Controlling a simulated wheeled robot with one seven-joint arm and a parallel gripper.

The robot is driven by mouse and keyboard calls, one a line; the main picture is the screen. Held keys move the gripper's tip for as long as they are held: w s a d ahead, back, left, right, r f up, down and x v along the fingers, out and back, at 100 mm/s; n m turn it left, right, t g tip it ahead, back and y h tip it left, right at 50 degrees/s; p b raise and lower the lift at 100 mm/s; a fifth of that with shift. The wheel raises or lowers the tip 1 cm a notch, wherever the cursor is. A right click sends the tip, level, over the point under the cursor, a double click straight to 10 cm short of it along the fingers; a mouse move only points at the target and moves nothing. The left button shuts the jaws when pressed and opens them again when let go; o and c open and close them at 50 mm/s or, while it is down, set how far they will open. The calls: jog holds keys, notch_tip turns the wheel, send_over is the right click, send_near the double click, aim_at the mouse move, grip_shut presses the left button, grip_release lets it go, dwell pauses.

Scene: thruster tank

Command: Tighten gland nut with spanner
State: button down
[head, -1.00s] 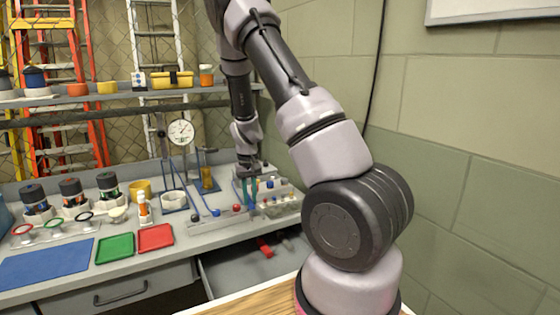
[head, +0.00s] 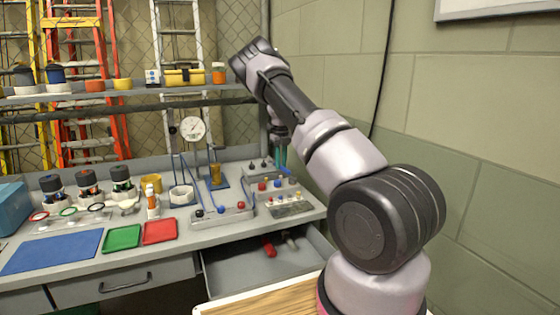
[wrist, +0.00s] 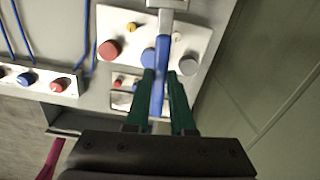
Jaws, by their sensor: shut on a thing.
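My gripper (wrist: 161,85) has green fingers shut on a blue-handled spanner (wrist: 160,72). Its handle runs up the wrist view to a grey end at the top edge. In the head view my gripper (head: 280,157) is over the back right of the bench, partly behind my arm, and the spanner is hard to make out there. A brass-coloured fitting (head: 215,174) stands on a blue base left of my gripper. I cannot tell whether it carries the gland nut.
Below my gripper is a plate with red (wrist: 110,49), blue and grey knobs. A pressure gauge (head: 192,129) stands behind the brass fitting. An open drawer (head: 240,270) holds a red-handled tool (head: 269,246). A wall is close on the right.

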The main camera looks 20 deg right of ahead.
jog(key=w+m, duration=0.1)
jog(key=m, duration=0.1)
jog(key=w+m, duration=0.1)
jog(key=m, duration=0.1)
jog(key=shift+d+r, duration=0.15)
jog(key=shift+w+d+f, duration=0.1)
jog(key=shift+w+f, duration=0.15)
jog(key=shift+f, duration=0.45)
jog(key=shift+w+f, duration=0.25)
jog(key=shift+f, duration=0.4)
jog(key=shift+w+d, duration=0.25)
jog(key=shift+w, duration=0.7)
jog(key=shift+w+d, duration=0.2)
jog(key=shift+w, duration=0.75)
jog(key=shift+f, duration=1.05)
dwell(0.9)
jog(key=shift+w+a, duration=0.1)
jog(key=shift+a, duration=0.05)
jog(key=shift+w+a+m, duration=0.15)
jog(key=shift+a+m, duration=0.3)
jog(key=shift+m, duration=0.35)
